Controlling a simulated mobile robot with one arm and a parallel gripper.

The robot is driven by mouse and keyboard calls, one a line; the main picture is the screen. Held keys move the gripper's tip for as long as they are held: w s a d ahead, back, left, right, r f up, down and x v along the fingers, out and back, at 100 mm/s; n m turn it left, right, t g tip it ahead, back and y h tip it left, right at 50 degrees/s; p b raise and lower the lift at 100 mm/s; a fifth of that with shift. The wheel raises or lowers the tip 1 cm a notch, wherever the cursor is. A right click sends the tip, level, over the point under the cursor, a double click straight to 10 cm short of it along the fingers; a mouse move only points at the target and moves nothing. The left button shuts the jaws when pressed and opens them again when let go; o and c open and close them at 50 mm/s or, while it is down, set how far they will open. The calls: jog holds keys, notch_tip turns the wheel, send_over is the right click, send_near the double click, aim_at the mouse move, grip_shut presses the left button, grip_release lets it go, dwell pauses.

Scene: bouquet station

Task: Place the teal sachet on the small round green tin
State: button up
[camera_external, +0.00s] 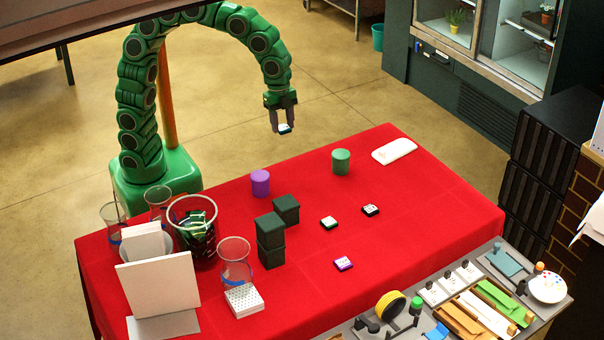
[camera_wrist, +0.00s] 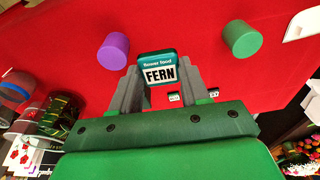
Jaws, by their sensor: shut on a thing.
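My gripper (camera_external: 284,121) is shut on the teal sachet (camera_wrist: 157,68), which has a white label reading "FERN". The sachet shows as a small pale and teal thing (camera_external: 285,129) between the fingertips in the external view. The gripper holds it in the air beyond the far edge of the table. The small round green tin (camera_external: 341,162) stands upright on the red cloth, to the right of and below the gripper in the picture. It also shows in the wrist view (camera_wrist: 241,39), to the right of the sachet and apart from it.
A purple tin (camera_external: 260,183) stands left of the green tin. Dark green blocks (camera_external: 271,240), small sachets (camera_external: 329,223), glass vessels (camera_external: 235,261) and a white board (camera_external: 159,284) are on the red table (camera_external: 420,220). A white flat piece (camera_external: 394,151) lies right of the green tin.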

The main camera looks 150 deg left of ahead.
jog(key=s+a+r, duration=0.1)
jog(key=a+r, duration=0.2)
jog(key=a, duration=0.4)
send_over(341, 154)
jog(key=s, duration=0.2)
jog(key=shift+n, duration=0.3)
jog(key=f, duration=0.8)
jog(key=shift+w+d+f, duration=0.25)
jog(key=shift+d+f, duration=0.05)
jog(key=shift+d, duration=0.1)
jog(key=shift+w+a+f, duration=0.4)
jog(key=shift+a+f, duration=0.05)
jog(key=shift+f, duration=1.9)
jog(key=o, duration=1)
jog(key=shift+f, duration=0.1)
